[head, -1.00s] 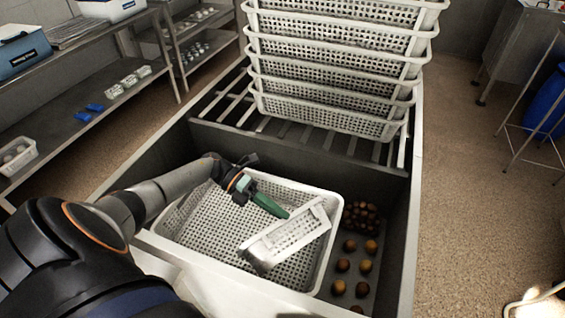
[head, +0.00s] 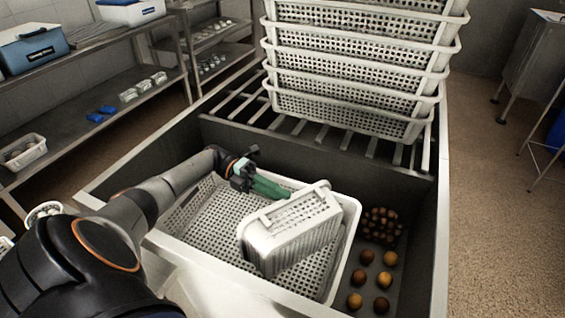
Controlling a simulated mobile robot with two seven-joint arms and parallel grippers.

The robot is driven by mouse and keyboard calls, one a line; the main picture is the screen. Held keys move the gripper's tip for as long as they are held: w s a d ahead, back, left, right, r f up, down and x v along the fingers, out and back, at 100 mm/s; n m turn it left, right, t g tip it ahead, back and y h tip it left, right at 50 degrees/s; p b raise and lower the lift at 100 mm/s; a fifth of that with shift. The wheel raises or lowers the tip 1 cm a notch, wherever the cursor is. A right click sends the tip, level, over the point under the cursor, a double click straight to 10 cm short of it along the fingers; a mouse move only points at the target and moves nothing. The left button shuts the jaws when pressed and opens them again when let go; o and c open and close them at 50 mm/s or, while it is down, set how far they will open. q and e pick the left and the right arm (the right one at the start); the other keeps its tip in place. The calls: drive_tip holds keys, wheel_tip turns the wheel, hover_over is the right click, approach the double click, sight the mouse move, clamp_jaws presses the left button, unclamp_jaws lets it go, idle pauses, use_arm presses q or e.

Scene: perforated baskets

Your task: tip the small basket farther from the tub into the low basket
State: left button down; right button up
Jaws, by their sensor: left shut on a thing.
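The low basket (head: 190,222) is a wide, white perforated basket lying in the grey trough. My left gripper (head: 283,192), with green fingers, is shut on the edge of a small white basket (head: 290,245). It holds this small basket strongly tilted over the right part of the low basket, a perforated face up and a slotted side towards me. The inside of the small basket is hidden. The visible floor of the low basket is bare; the part behind the small basket is hidden. My right gripper is not in view.
Several brown and yellowish balls (head: 381,226) lie on the trough floor right of the low basket. A tall stack of white baskets (head: 352,75) stands on slats behind. Shelves (head: 75,125) with boxes stand at the left. A white container (head: 44,211) shows partly behind my arm.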

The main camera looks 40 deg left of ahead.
use_arm(q)
drive_tip(key=shift+w+a+r+n+h+b, duration=0.15)
drive_tip(key=shift+a+h+b, duration=0.4)
drive_tip(key=shift+b, duration=0.55)
drive_tip(key=shift+w+a+r+n+h+b, duration=0.15)
drive_tip(key=shift+a+h+b, duration=0.35)
drive_tip(key=shift+b, duration=0.6)
drive_tip(key=shift+w+a+r+n+h+b, duration=0.1)
drive_tip(key=shift+w+a+n+h+b, duration=0.2)
drive_tip(key=shift+a+b, duration=0.6)
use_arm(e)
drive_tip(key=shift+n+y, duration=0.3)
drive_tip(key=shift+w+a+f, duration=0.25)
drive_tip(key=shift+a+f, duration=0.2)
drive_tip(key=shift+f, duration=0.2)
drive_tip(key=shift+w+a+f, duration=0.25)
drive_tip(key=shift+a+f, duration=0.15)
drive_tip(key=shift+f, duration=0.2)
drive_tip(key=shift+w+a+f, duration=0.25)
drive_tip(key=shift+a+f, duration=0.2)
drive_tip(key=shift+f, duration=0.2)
use_arm(q)
drive_tip(key=shift+s+d, duration=0.1)
drive_tip(key=shift+d, duration=0.1)
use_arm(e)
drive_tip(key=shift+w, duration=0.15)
